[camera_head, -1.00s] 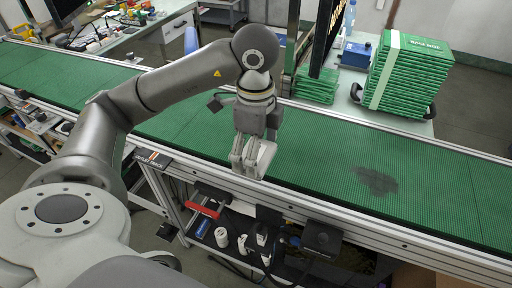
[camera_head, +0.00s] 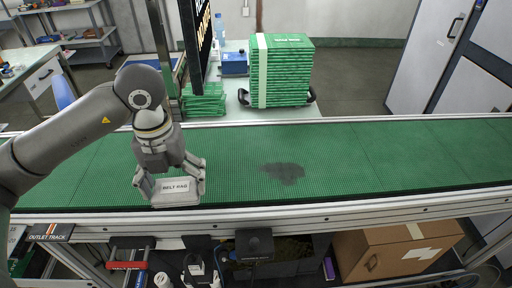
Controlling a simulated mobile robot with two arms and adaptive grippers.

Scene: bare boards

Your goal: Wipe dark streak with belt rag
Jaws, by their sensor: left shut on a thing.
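The belt rag (camera_head: 175,191) is a pale block labelled "BELT RAG". My left gripper (camera_head: 172,183) is shut on it, with a finger at each side, over the near left part of the green belt. I cannot tell whether the rag touches the belt. The dark streak (camera_head: 283,173) is a blotchy dark patch on the belt, to the right of the rag and apart from it. My right gripper is not in view.
The green conveyor belt (camera_head: 400,160) has metal rails along its edges and is clear to the right. A tall stack of green boards (camera_head: 285,75) and a blue box (camera_head: 234,63) stand on a table behind. A dark upright screen (camera_head: 195,40) rises behind my gripper. A cardboard box (camera_head: 395,250) sits below.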

